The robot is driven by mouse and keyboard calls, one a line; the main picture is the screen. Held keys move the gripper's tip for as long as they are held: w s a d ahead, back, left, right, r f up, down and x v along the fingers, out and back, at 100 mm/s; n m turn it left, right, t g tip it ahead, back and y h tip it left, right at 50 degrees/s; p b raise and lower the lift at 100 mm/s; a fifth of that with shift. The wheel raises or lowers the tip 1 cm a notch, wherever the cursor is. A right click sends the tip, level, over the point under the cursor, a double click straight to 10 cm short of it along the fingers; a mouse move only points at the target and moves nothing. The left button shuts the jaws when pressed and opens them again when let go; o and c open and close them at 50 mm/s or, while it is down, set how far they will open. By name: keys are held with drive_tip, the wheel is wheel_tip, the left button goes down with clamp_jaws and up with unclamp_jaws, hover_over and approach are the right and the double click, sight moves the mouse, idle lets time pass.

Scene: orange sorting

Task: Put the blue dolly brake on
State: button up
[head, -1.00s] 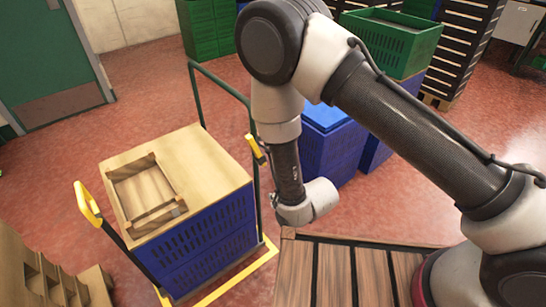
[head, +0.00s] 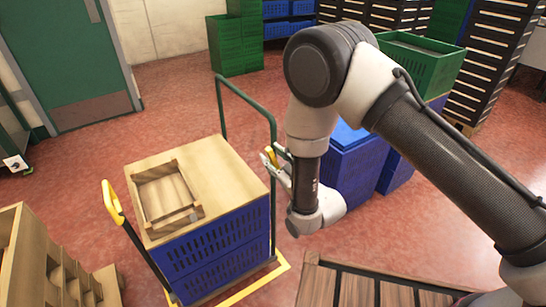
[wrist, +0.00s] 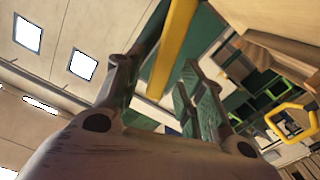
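The dolly (head: 283,266) has a yellow-edged base, a green push handle (head: 221,98) and blue crates (head: 215,258) stacked on it. One yellow-gripped lever (head: 113,203) stands on its near left side. A second yellow lever (head: 271,156) is at its right side, by my gripper (head: 272,163). In the wrist view my gripper (wrist: 155,88) is open, with its two fingers apart. A yellow bar (wrist: 177,40) shows in the gap between them; I cannot tell whether they touch it. A yellow loop grip (wrist: 291,123) is farther right. Which lever is the brake is not clear.
A wooden board with a shallow wooden tray (head: 168,197) tops the crates. More blue crates (head: 355,165) stand behind my arm. A slatted wooden surface (head: 355,285) is at the front. Red floor is open to the left and behind the dolly.

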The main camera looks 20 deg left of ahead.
drive_tip(key=shift+w+a, duration=0.2)
drive_tip(key=shift+a, duration=0.1)
clamp_jaws()
drive_tip(key=shift+s+a+f+n, duration=0.25)
drive_tip(key=shift+s+n, duration=0.1)
drive_tip(key=shift+n, duration=0.25)
drive_tip(key=shift+s+a+f+n, duration=0.15)
drive_tip(key=shift+s+a+n, duration=0.15)
drive_tip(key=shift+n, duration=0.3)
unclamp_jaws()
wheel_tip(320, 180, up, 10)
